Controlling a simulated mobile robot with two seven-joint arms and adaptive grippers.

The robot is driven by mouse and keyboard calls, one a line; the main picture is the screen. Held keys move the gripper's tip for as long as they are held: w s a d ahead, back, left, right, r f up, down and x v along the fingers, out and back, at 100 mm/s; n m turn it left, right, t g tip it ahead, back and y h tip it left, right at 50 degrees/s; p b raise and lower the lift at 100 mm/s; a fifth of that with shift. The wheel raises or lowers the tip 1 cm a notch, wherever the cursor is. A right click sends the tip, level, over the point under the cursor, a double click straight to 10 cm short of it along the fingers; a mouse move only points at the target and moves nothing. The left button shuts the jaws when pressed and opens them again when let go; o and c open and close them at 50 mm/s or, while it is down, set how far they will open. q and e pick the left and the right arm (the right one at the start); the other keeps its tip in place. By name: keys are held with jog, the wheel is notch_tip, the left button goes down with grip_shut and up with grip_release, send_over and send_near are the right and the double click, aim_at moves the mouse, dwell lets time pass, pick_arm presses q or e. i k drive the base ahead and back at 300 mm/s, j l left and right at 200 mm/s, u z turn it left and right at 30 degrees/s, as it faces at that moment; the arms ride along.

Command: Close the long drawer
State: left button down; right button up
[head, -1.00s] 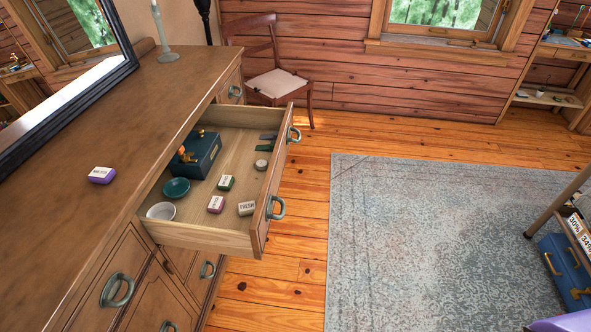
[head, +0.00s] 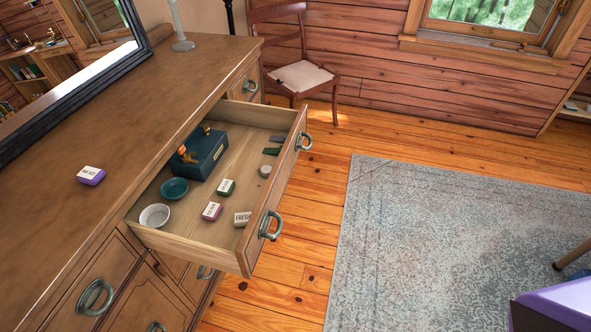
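The long drawer (head: 276,205) of the wooden dresser (head: 140,110) is pulled well out. Its front carries two ring handles, a near one (head: 270,225) and a far one (head: 304,142). Inside are a dark blue box (head: 207,158), a teal bowl (head: 174,189), a white bowl (head: 155,215), several small labelled blocks, such as a green one (head: 226,187), and a round tin (head: 265,170). Neither of my grippers shows in the head view.
A purple labelled block (head: 91,176), a candlestick (head: 181,30) and a mirror (head: 85,60) are on the dresser top. A chair (head: 303,75) stands beyond the drawer. A grey rug (head: 440,240) and open floor lie right of it. A purple-topped object (head: 555,305) is at lower right.

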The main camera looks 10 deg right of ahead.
aim_at(217, 245)
jog(key=i+l+u, duration=0.25)
jog(key=l, duration=0.2)
jog(key=l+u, duration=0.25)
jog(key=l, duration=0.25)
jog(key=i+l+u, duration=0.25)
jog(key=l, duration=0.3)
jog(key=k+j, duration=0.05)
jog(key=k, duration=0.05)
